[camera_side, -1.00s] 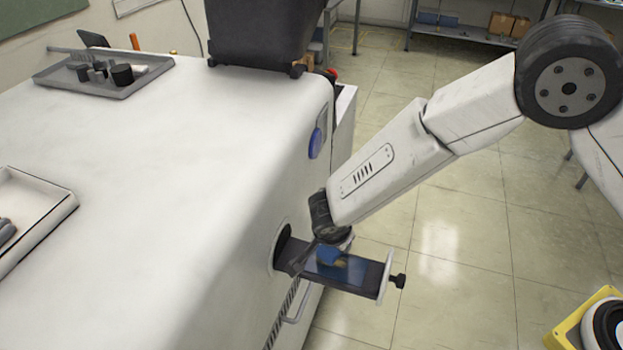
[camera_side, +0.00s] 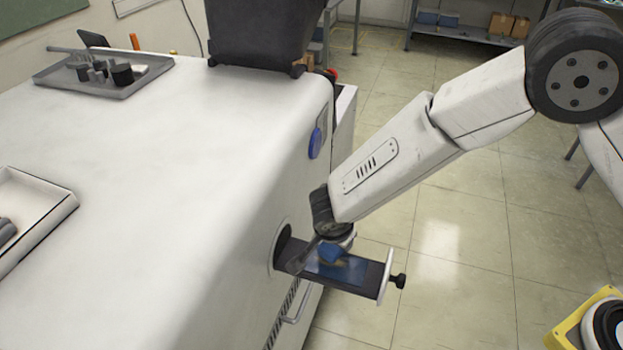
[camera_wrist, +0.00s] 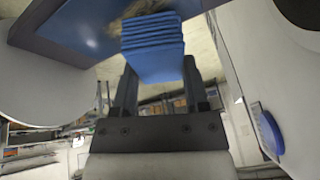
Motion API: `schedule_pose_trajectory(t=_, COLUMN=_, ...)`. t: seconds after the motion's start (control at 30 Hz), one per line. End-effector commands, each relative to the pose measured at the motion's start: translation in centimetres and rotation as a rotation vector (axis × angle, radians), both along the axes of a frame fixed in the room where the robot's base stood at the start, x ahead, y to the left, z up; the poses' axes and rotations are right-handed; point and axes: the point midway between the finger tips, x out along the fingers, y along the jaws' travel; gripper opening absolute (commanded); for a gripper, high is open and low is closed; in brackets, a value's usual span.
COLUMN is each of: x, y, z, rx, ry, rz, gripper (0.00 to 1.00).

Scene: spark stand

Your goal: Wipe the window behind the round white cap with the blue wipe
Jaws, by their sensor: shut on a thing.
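The round white cap (camera_side: 387,275), with a black knob, is at the outer end of a dark holder drawn out of the round opening in the white machine. The window (camera_side: 350,270) is a bluish pane set in that holder; a pale smudge shows on it in the wrist view (camera_wrist: 92,42). My gripper (camera_side: 331,246) is at the pane, shut on the blue wipe (camera_side: 331,254). In the wrist view the wipe is a folded blue block (camera_wrist: 153,48) between the fingers, its far end at the pane. I cannot tell whether it touches. The cap fills the wrist view's left side (camera_wrist: 35,95).
The white machine (camera_side: 170,180) fills the left, with a grey tray of small parts (camera_side: 105,75) on top. A blue oval (camera_side: 315,143) is on its side. A yellow-framed object (camera_side: 590,320) stands at lower right. The floor beyond the cap is clear.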

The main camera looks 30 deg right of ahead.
Motion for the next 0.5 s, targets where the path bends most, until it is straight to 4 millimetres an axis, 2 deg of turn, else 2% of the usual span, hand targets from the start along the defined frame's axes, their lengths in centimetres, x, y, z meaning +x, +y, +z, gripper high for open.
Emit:
schedule_pose_trajectory(t=0.03, x=0.1, y=0.1, z=1.2, rx=0.005, ry=-0.006, rz=0.0, gripper=0.03)
schedule_pose_trajectory(t=0.5, x=0.1, y=0.1, z=5.4, rx=0.005, ry=-0.006, rz=0.0, gripper=0.03)
